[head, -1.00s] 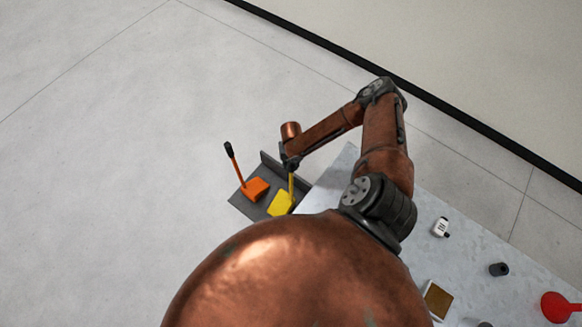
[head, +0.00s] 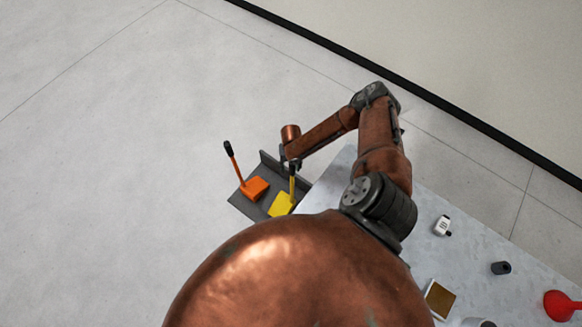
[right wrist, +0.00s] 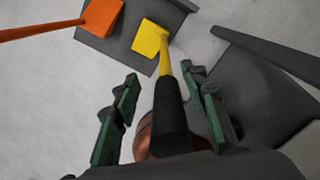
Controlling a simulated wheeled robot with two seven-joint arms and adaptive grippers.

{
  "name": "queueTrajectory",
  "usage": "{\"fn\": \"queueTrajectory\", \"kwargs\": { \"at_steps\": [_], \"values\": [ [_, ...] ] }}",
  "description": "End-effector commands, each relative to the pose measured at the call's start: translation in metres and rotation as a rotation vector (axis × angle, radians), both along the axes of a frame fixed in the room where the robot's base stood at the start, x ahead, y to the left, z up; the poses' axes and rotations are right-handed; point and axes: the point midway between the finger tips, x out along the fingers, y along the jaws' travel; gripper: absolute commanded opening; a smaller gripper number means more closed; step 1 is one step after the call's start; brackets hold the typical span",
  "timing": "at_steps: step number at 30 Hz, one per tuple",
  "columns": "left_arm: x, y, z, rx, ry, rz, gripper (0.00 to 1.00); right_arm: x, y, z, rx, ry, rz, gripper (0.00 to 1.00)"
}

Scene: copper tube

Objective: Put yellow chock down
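The yellow chock (head: 281,204) rests on a dark grey tray (head: 247,209), beside an orange chock (head: 256,188). The yellow chock's handle stands up towards my right gripper (head: 291,165). In the right wrist view the yellow block (right wrist: 150,38) lies on the tray, and its black handle grip (right wrist: 169,115) passes between the green-padded fingers of my right gripper (right wrist: 160,73). The fingers are spread, with a gap visible on the left of the grip, so the gripper looks open around it. My left gripper is not in view.
The orange chock's handle (head: 235,168) leans up and left. A pale table (head: 415,215) to the right holds a small white item (head: 442,226), a dark cylinder (head: 501,268), a framed block (head: 439,299) and a red object (head: 562,306). Floor left of the tray is clear.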

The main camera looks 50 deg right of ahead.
Motion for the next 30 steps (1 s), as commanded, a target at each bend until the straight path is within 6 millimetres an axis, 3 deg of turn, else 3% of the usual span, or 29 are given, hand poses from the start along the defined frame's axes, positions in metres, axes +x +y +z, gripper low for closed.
{"fn": "queueTrajectory", "kwargs": {
  "at_steps": [8,21,30],
  "values": [
    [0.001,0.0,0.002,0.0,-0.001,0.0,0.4,0.0,0.0,0.007,0.001,-0.001,0.0,0.4],
    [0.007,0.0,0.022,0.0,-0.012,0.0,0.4,0.0,-0.001,0.092,-0.001,-0.002,0.0,0.4],
    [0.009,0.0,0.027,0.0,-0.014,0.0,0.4,-0.001,-0.001,0.119,0.001,0.0,0.0,0.4]
  ]
}}
